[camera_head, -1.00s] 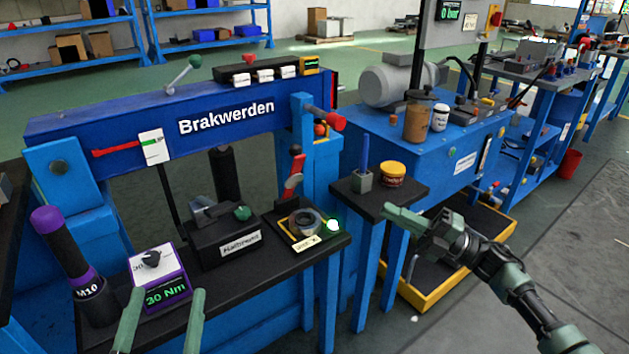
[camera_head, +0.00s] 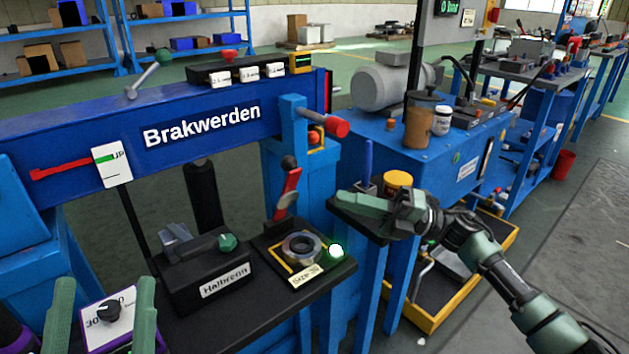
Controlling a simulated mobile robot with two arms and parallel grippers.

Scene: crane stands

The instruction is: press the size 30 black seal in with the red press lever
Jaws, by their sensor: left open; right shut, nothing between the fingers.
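The red press lever (camera_head: 287,190) stands upright, leaning slightly, with a black knob on top. It is at the back of a small black press station (camera_head: 262,240). In front of it a grey ring with a dark centre (camera_head: 302,247) sits inside a yellow outline; I cannot make out a separate black seal. A small label (camera_head: 304,276) at its front seems to end in 30. My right gripper (camera_head: 345,199) is shut and empty, right of the lever and apart from it, over the small side stand. My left gripper (camera_head: 105,284) is open and empty at the bottom left.
A green lamp (camera_head: 336,251) glows beside the ring. A black vise block (camera_head: 207,270) stands left of the station, and a dial box (camera_head: 110,315) shows between my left fingers. A blue post with a red-ended handle (camera_head: 337,126) rises behind. A yellow tin (camera_head: 397,180) stands behind my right gripper.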

